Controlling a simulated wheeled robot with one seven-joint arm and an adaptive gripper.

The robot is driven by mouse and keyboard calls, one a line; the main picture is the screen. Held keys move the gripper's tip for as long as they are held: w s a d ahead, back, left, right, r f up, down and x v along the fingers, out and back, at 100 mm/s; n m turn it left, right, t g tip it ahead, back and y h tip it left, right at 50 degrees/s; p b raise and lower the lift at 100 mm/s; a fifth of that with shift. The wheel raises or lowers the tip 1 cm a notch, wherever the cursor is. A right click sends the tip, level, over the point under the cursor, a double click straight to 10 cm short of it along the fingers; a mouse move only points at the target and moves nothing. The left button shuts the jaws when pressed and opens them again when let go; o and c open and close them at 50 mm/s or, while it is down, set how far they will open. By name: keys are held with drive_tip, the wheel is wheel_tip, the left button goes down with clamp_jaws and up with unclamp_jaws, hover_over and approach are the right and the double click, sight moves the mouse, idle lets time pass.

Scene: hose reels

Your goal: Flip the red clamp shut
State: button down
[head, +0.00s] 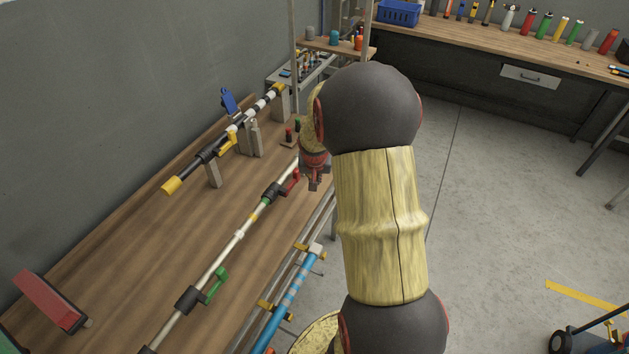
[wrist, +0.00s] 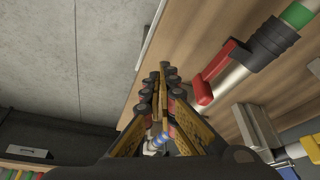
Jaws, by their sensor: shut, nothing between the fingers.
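The red clamp (head: 291,182) is a red lever on a black collar around a white pole lying along the wooden bench. In the head view its lever sticks out from the collar to the upper right. In the wrist view the red lever (wrist: 212,80) stands off the black collar (wrist: 272,42), at an angle to the pole. My gripper (head: 315,181) is just to the right of the clamp in the head view. In the wrist view my gripper (wrist: 162,74) has its fingers together and empty, left of the lever, with a visible gap.
The same pole carries a green clamp (head: 217,284) nearer the front. A black-and-white pole with a blue lever (head: 229,101) and a yellow lever (head: 228,143) rests on grey stands behind. A blue pole (head: 290,293) lies along the bench's right side. The floor right of the bench is open.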

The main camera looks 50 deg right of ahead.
drive_tip(key=s+d+r+p, duration=0.1)
drive_tip(key=s+r, duration=0.3)
drive_tip(key=r, duration=0.5)
drive_tip(key=shift+p, duration=0.5)
drive_tip(key=shift+r, duration=0.1)
drive_tip(key=s+a+r+n+t+y+b, duration=0.1)
drive_tip(key=s+a+r+n, duration=0.2)
drive_tip(key=a, duration=0.9)
drive_tip(key=s+a+r+n+t+y+b, duration=0.1)
drive_tip(key=s+a+r+n, duration=0.2)
drive_tip(key=a, duration=0.9)
drive_tip(key=s+a+r+n+y+b, duration=0.1)
drive_tip(key=s+a+r+n, duration=0.3)
drive_tip(key=a, duration=0.9)
drive_tip(key=s+r, duration=0.3)
drive_tip(key=shift+r+t, duration=0.35)
drive_tip(key=shift+t, duration=0.05)
